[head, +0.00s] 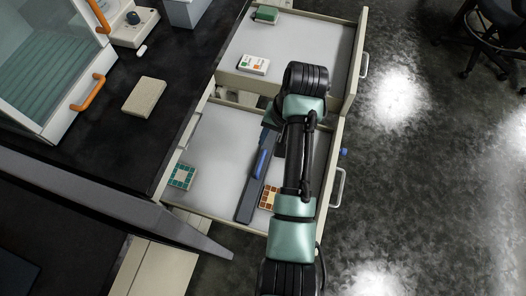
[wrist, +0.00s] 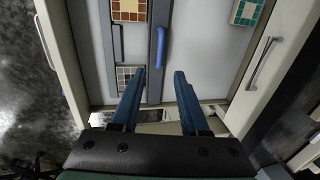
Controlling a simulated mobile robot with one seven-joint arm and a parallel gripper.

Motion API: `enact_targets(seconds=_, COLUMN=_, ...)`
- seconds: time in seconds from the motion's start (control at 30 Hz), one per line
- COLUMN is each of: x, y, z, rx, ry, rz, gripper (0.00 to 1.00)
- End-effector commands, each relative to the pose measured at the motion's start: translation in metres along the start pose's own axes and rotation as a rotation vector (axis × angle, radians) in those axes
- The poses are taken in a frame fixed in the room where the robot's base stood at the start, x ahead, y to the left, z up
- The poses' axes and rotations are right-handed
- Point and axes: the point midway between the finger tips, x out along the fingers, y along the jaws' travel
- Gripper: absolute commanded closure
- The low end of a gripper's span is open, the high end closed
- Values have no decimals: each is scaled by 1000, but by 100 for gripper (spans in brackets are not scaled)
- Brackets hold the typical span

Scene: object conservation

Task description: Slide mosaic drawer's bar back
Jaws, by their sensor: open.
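The mosaic drawer (head: 215,130) is pulled out, and a dark grey bar (head: 247,200) lies across it. A blue handle (head: 262,163) stands on the bar; it also shows in the wrist view (wrist: 161,46). A teal mosaic (head: 181,176) lies left of the bar in the head view, and an orange-brown mosaic (head: 268,197) lies right of it. In the wrist view a grey mosaic (wrist: 124,78) shows beside the bar. My gripper (wrist: 160,71) is open and empty, its fingertips appearing either side of the handle's near end. Its height above the handle is unclear.
Another open drawer (head: 325,41) holds a green block (head: 266,14) and a white mosaic box (head: 253,64). A dark counter (head: 112,125) with a beige block (head: 144,97) and a glass-fronted cabinet (head: 45,60) stands left.

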Motion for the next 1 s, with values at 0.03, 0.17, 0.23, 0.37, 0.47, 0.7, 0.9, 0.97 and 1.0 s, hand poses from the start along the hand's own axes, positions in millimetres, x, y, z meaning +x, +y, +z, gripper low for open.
enact_targets(seconds=0.03, x=8, y=0, z=1, rx=0, ry=-5, rz=1, gripper=55)
enact_targets(seconds=0.17, x=32, y=1, z=1, rx=-1, ry=-3, rz=1, gripper=55)
enact_targets(seconds=0.23, x=47, y=1, z=1, rx=-1, ry=-3, rz=1, gripper=55)
enact_targets(seconds=0.37, x=75, y=1, z=1, rx=-1, ry=-2, rz=1, gripper=55)
enact_targets(seconds=0.47, x=93, y=1, z=0, rx=-2, ry=0, rz=1, gripper=55)
enact_targets(seconds=0.7, x=119, y=0, z=-1, rx=-2, ry=4, rz=-1, gripper=55)
enact_targets(seconds=0.9, x=123, y=0, z=-1, rx=-2, ry=4, rz=-1, gripper=55)
enact_targets(seconds=0.97, x=123, y=0, z=-1, rx=-2, ry=5, rz=-1, gripper=55)
enact_targets(seconds=1.0, x=123, y=0, z=-1, rx=-2, ry=5, rz=-1, gripper=55)
